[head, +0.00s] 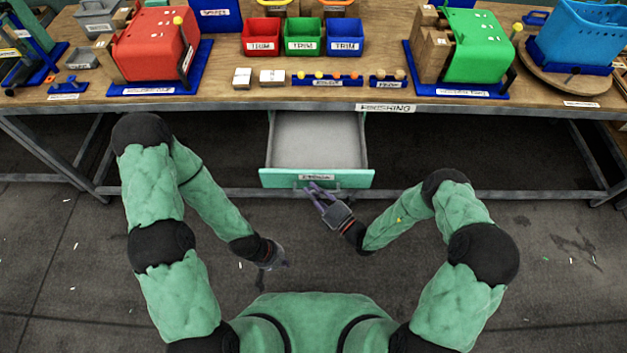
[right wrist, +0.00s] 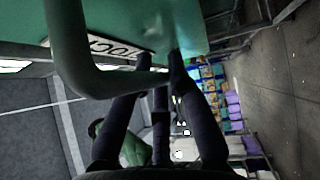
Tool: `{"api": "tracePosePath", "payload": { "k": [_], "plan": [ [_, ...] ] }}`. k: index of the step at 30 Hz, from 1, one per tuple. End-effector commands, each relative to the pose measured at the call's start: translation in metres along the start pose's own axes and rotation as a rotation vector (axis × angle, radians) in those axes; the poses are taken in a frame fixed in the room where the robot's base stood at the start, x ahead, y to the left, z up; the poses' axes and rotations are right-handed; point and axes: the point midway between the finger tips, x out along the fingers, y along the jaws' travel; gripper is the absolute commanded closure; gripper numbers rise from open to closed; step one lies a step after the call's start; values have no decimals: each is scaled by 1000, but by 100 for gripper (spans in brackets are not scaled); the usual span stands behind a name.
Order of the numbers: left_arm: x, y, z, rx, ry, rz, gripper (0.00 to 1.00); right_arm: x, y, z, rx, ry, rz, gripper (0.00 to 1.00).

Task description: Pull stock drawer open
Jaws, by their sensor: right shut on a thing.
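The stock drawer (head: 318,180) has a teal front with a white label and stands pulled out beneath the bench. Its grey inside looks empty. My right gripper (head: 318,195) is at the drawer front, just below the label. In the right wrist view the teal handle (right wrist: 72,60) curves across the fingers, and my right gripper (right wrist: 160,75) is shut on it, close to the labelled drawer front (right wrist: 205,30). My left gripper (head: 277,263) hangs low over the floor, left of and apart from the drawer. Its fingers are too dark and small to read.
The wooden bench (head: 225,97) spans the view above the drawer. On it stand a red press (head: 150,45), a green press (head: 480,45), red, green and blue bins (head: 303,46) and a blue basket (head: 580,35). The floor (head: 75,260) around my arms is clear apart from small scraps.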

Motion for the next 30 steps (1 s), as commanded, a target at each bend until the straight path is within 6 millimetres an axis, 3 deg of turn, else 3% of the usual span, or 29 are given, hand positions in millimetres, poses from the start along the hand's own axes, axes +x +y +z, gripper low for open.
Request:
{"api": "tracePosePath", "payload": {
  "k": [6, 7, 8, 20, 30],
  "plan": [
    [1, 0, 0, 0, 0, 0, 100, 0, -1, 0, -2, -1, 0, 100],
    [1, 0, 0, 0, 0, 0, 100, 0, -1, 0, -2, -1, 0, 79],
    [1, 0, 0, 0, 0, 0, 100, 0, -1, 0, -2, -1, 0, 71],
    [1, 0, 0, 0, 0, 0, 100, -2, -1, 1, -2, -2, 1, 70],
    [1, 0, 0, 0, 0, 0, 100, -47, -2, 2, 1, -7, -1, 70]
  ]
}}
